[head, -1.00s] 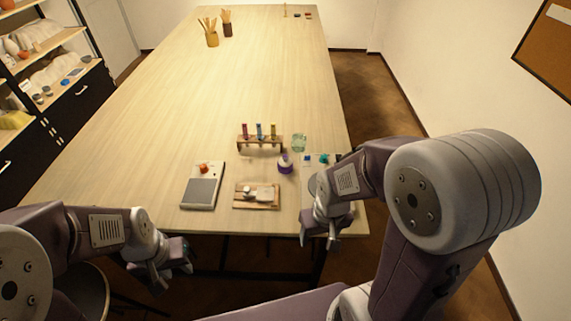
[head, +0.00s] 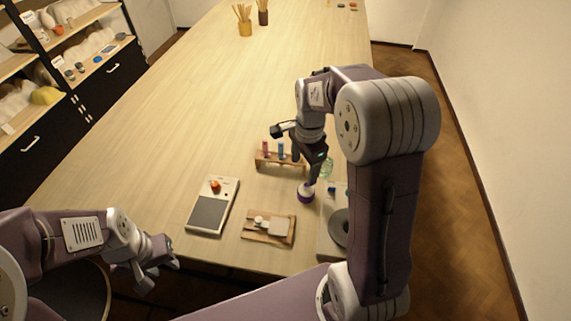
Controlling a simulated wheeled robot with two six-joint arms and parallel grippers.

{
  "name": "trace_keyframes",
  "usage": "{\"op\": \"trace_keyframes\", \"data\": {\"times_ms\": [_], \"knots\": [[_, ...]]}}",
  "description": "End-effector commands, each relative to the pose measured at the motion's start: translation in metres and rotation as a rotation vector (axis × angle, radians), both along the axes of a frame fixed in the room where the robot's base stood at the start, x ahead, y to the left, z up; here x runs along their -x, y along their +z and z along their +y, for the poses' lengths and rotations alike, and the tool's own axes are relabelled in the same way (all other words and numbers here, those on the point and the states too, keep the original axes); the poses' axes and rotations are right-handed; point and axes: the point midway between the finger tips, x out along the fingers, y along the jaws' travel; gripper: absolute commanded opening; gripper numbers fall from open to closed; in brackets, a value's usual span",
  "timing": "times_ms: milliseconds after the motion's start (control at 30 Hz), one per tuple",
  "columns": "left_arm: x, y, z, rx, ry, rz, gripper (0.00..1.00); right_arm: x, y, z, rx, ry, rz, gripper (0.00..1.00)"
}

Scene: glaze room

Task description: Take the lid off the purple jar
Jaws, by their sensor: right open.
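The purple jar (head: 305,195) stands upright on the table, right of centre in the head view. It has a pale upper part, and its top is partly covered by my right gripper, so I cannot make out the lid clearly. My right gripper (head: 294,157) is open above and behind the jar. I cannot tell whether the lower finger touches the jar. My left gripper (head: 154,275) is low at the left, off the table's front edge, open and empty.
A wooden rack (head: 268,160) with coloured tubes stands just behind the jar. A green glass (head: 328,166) is at its right. The far table is mostly clear.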

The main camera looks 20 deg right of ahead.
Motion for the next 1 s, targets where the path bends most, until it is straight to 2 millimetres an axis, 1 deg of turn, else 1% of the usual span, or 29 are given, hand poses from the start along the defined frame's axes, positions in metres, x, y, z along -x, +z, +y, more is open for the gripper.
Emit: {"op": "trace_keyframes", "data": {"times_ms": [33, 100, 167, 267, 400, 467, 667, 800, 900, 1000], "knots": [[0.0, 0.003, 0.0, 0.0, 0.0, 0.0, 0.36, -0.006, 0.0, -0.009, 0.001, -0.021, 0.0, 0.71], [0.0, 0.004, 0.0, 0.0, 0.0, 0.001, 0.36, -0.004, -0.007, -0.017, -0.002, -0.042, 0.02, 0.71], [0.0, 0.005, 0.0, 0.0, 0.0, 0.001, 0.36, -0.002, -0.008, -0.02, -0.003, -0.052, 0.024, 0.71], [0.001, 0.004, 0.0, 0.0, 0.0, 0.001, 0.36, -0.002, -0.013, -0.02, -0.003, -0.051, 0.024, 0.71], [0.001, 0.006, 0.0, 0.0, 0.0, 0.001, 0.36, -0.002, -0.035, -0.019, -0.003, -0.049, 0.027, 0.71], [0.001, 0.007, 0.0, 0.0, 0.0, 0.001, 0.36, -0.002, -0.043, -0.019, -0.004, -0.049, 0.026, 0.71], [0.0, 0.008, 0.0, 0.0, 0.0, 0.001, 0.36, -0.002, -0.052, -0.019, -0.003, -0.048, 0.024, 0.71], [0.0, 0.014, 0.0, 0.0, 0.0, 0.001, 0.36, -0.001, -0.077, -0.019, -0.003, -0.048, 0.027, 0.71], [0.0, 0.014, 0.0, 0.0, 0.0, 0.001, 0.36, -0.001, -0.093, -0.019, -0.003, -0.047, 0.026, 0.71], [0.0, 0.014, 0.0, 0.0, 0.0, 0.001, 0.36, -0.002, -0.099, -0.019, -0.003, -0.047, 0.023, 0.71]]}}
